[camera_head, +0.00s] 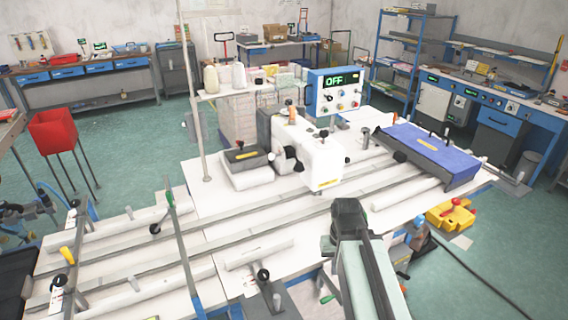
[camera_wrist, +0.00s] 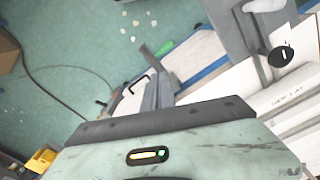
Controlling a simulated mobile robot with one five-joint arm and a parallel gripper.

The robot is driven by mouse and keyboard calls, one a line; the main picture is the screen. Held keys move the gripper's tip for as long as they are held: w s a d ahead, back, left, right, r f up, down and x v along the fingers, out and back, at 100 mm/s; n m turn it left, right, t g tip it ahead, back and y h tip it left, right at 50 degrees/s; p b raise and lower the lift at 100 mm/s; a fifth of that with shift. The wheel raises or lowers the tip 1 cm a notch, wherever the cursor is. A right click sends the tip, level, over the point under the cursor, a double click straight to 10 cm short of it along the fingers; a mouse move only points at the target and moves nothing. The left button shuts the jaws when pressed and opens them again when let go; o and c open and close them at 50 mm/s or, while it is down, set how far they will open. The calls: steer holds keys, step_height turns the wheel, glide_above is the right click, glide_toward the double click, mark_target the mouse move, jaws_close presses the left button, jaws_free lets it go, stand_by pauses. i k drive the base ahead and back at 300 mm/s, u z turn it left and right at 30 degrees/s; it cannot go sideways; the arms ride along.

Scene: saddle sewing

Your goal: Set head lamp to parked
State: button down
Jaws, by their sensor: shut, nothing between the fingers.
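The white sewing head (camera_head: 322,162) stands on the long white table, with dark knobs on its left side and an orange-tipped piece on top. I cannot make out which part is the head lamp. Behind it, a blue control box (camera_head: 313,96) shows OFF in green above several knobs. My gripper (camera_head: 347,212) is at the dark end of my arm, in front of and below the head, apart from it. It is shut and empty; its fingertips are not clear. The wrist view shows floor, the table edge and a black knob (camera_wrist: 281,56), but not the head.
Long rails cross the table. A blue-covered carriage (camera_head: 430,150) sits on the right and a dark-topped box (camera_head: 246,158) left of the head. A cable lies on the open green floor.

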mark_target(299, 166)
steer(key=z, duration=2.15)
steer(key=i, duration=1)
steer(key=u, duration=3.85)
steer(key=i, duration=0.5)
steer(key=u, duration=0.15)
